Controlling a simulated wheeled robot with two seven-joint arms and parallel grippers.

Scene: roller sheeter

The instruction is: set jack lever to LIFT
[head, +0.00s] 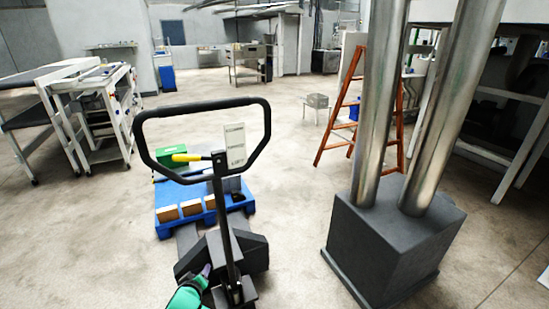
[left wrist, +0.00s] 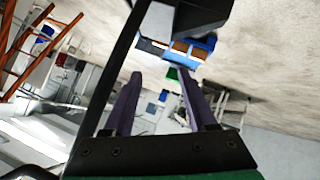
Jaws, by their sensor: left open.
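The pallet jack's black loop handle (head: 137,128) stands upright in the middle of the head view. The jack lever (head: 188,157) has a yellow grip and sticks out left from the shaft (head: 222,210), inside the loop. A pale label plate (head: 235,145) sits right of it; its text is unreadable. My left gripper (head: 206,270) is low beside the shaft, well below the lever and apart from it. In the left wrist view its two purple fingers (left wrist: 158,75) are spread with nothing between them. The lever cannot be made out there. My right gripper is not in view.
A blue pallet (head: 163,228) with cardboard boxes (head: 191,208) and a green box (head: 171,155) lies beyond the jack. A dark block with two metal columns (head: 395,245) stands right. An orange ladder (head: 335,125) is behind it. White carts (head: 105,120) stand left. Open floor lies between.

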